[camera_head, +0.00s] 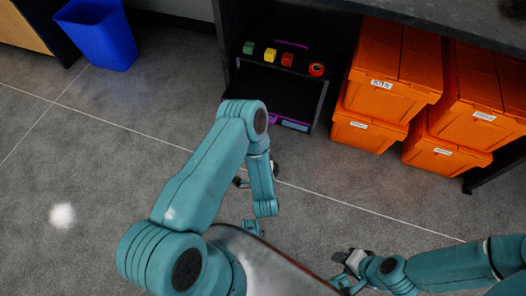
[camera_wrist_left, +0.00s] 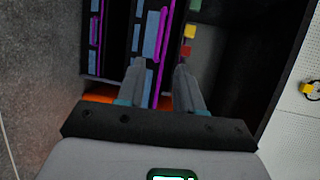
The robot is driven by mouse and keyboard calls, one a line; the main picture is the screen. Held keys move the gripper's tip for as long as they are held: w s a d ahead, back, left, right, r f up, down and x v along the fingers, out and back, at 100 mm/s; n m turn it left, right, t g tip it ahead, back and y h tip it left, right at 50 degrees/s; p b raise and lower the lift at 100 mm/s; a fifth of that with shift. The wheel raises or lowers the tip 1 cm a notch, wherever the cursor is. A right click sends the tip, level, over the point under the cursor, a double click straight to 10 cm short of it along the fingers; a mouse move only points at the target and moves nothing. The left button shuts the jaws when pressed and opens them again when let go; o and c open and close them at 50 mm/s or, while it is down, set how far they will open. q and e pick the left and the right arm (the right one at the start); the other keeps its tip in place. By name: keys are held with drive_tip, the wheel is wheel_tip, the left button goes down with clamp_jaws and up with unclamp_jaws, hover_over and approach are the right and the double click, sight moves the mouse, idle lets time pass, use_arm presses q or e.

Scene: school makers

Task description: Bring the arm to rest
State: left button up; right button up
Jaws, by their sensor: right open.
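My left arm comes in from the left, bends at a raised elbow in front of the shelf and hangs down. My right arm comes in from the right, low in the picture. Its gripper (camera_head: 345,272) is open, over the floor near the bottom edge, and I see nothing held in it.
A dark shelf unit (camera_head: 340,22) holds several orange bins (camera_head: 398,62) at right. A green cube (camera_head: 248,47), yellow cube (camera_head: 270,55), red cube (camera_head: 287,59) and red tape roll (camera_head: 317,69) sit inside. A blue waste bin (camera_head: 100,40) stands at upper left. Floor at left is clear.

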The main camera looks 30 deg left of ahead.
use_arm(q)
drive_tip(key=shift+v, duration=1.1)
use_arm(e)
drive_tip(key=shift+r, duration=0.25)
